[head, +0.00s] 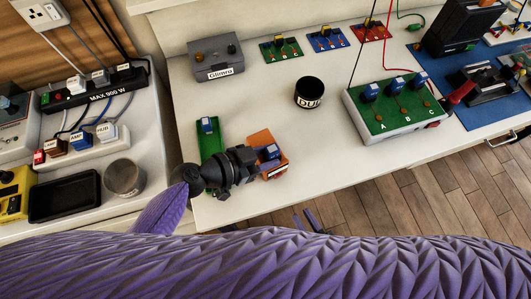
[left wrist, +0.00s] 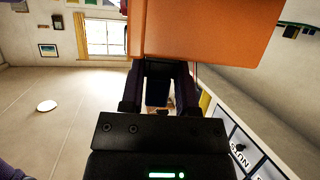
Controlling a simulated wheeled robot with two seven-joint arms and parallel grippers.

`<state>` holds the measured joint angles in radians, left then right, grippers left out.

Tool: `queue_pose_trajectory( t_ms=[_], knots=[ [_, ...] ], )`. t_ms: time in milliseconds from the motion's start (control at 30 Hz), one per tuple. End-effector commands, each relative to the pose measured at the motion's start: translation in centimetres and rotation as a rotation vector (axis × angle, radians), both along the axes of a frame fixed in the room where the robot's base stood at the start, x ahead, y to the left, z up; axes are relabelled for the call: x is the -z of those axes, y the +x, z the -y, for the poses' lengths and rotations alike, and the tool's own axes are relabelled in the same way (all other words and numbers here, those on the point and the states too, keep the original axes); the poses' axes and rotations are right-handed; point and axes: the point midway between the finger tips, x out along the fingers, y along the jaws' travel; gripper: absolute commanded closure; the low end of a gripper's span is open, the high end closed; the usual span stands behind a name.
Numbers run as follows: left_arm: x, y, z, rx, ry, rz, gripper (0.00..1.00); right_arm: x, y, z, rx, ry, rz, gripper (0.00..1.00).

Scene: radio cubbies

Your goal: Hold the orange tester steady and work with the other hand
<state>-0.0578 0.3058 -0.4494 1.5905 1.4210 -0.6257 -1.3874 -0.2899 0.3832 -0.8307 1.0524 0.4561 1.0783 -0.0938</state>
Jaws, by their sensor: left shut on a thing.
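The orange tester (head: 262,139) lies near the front edge of the white bench in the head view, with a blue switch on top. My left gripper (head: 256,164) is shut on its left side and hides part of it. In the left wrist view the tester's orange body (left wrist: 205,30) fills the top, just beyond the fingers of my left gripper (left wrist: 160,85). My right gripper (head: 306,219) is low in the head view, over the floor in front of the bench. Only its two purple fingertips show, apart and with nothing visible between them; the rest is hidden behind my arm.
A green board (head: 208,131) with a blue switch lies left of the tester. A black "DUD" cup (head: 309,93), a grey box (head: 215,58) and a large green panel marked A, B, C (head: 397,108) stand farther back. The bench between them is clear.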

Motion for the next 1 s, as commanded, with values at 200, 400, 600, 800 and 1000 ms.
queue_pose_trajectory(
  t_ms=[200, 400, 600, 800, 1000],
  knots=[
    [0.01, -0.01, -0.01, 0.000, 0.000, 0.000, 1.00, 0.00, 0.00, 0.00, 0.000, 0.000, 0.000, 1.00],
    [0.01, -0.01, -0.01, 0.000, 0.000, 0.000, 1.00, 0.00, 0.00, 0.00, 0.000, 0.000, 0.000, 1.00],
    [0.01, -0.01, -0.01, 0.000, 0.000, 0.000, 1.00, 0.00, 0.00, 0.00, 0.000, 0.000, 0.000, 1.00],
    [0.01, -0.01, -0.01, 0.000, 0.000, 0.000, 1.00, 0.00, 0.00, 0.00, 0.000, 0.000, 0.000, 1.00],
    [0.01, -0.01, -0.01, 0.000, 0.001, 0.000, 1.00, 0.00, 0.00, 0.00, 0.000, 0.000, 0.000, 1.00]
  ],
)
